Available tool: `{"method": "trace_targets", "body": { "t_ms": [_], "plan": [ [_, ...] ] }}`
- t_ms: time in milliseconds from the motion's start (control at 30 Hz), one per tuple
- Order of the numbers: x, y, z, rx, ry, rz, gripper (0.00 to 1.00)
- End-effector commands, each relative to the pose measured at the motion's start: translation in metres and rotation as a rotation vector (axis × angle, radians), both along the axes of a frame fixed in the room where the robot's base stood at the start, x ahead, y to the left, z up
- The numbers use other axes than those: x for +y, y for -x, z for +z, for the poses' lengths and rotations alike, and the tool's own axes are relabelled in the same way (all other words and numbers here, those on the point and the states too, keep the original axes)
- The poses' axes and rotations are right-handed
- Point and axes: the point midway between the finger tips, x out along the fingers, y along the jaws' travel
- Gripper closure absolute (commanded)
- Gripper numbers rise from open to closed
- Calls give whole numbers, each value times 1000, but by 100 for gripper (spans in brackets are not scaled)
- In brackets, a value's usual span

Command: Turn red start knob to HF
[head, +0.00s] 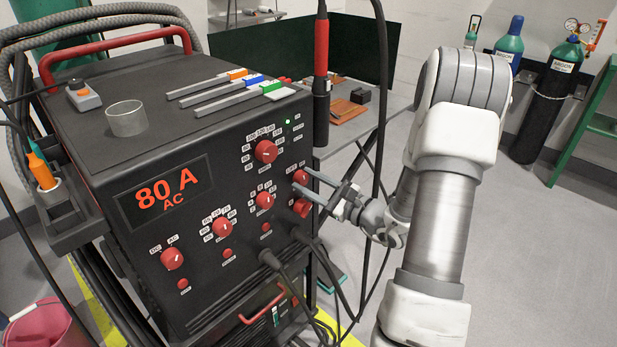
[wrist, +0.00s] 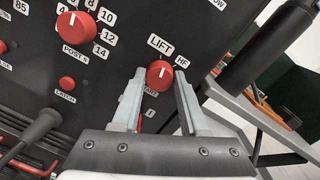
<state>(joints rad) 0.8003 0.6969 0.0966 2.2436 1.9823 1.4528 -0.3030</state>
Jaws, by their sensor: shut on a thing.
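The red start knob (wrist: 160,74) sits on the black front panel of the welding machine, with LIFT above it and HF at its upper right. Its pale pointer mark is small, and I cannot tell exactly which label it faces. My gripper (wrist: 158,84) has one finger on each side of the knob and is shut on it. The START label below is partly hidden between the fingers. In the head view, the start knob (head: 300,176) is at the panel's right edge, and my gripper (head: 303,181) reaches it from the right.
A red switch (head: 301,208) is just below the start knob. Other red knobs, such as the post-flow knob (wrist: 76,24), and the red latch button (wrist: 67,83) lie to the left. A torch (head: 321,60) hangs at the machine's right side. Black cables (head: 285,272) run below.

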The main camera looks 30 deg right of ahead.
Motion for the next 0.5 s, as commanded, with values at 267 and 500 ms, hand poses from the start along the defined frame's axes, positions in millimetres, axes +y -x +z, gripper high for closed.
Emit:
{"method": "trace_targets", "body": {
  "t_ms": [267, 500],
  "plan": [
    [-1, 1, 3, 94, -250, -2, 100],
    [0, 1, 2, 167, -451, -2, 100]
  ]
}}
